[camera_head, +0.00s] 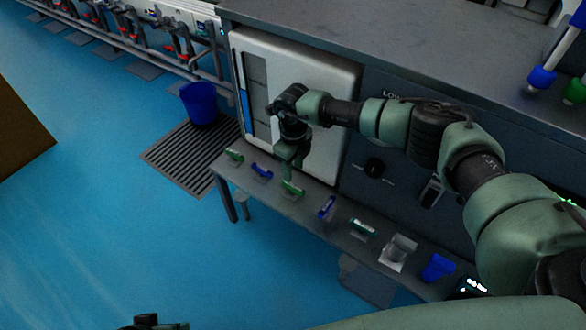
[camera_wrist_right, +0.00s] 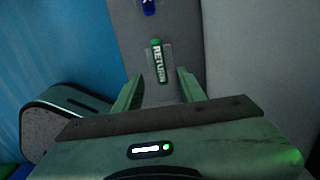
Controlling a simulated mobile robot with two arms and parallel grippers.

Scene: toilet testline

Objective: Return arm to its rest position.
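My right arm reaches in from the right in the head view. Its gripper (camera_head: 292,172) points down at the narrow shelf in front of the white panel. In the right wrist view its two fingers (camera_wrist_right: 160,92) stand apart, with nothing held between them. A green handle with a label reading RETURN (camera_wrist_right: 157,62) lies on the shelf beyond and between the fingertips; whether they touch it I cannot tell. A green handle also shows just below the gripper in the head view (camera_head: 293,188). Only a small dark piece of my left arm shows at the bottom edge; its fingers are hidden.
A blue bucket (camera_head: 200,102) stands on a floor grate (camera_head: 185,158). A brown box (camera_head: 22,125) is at left. The blue floor between is clear.

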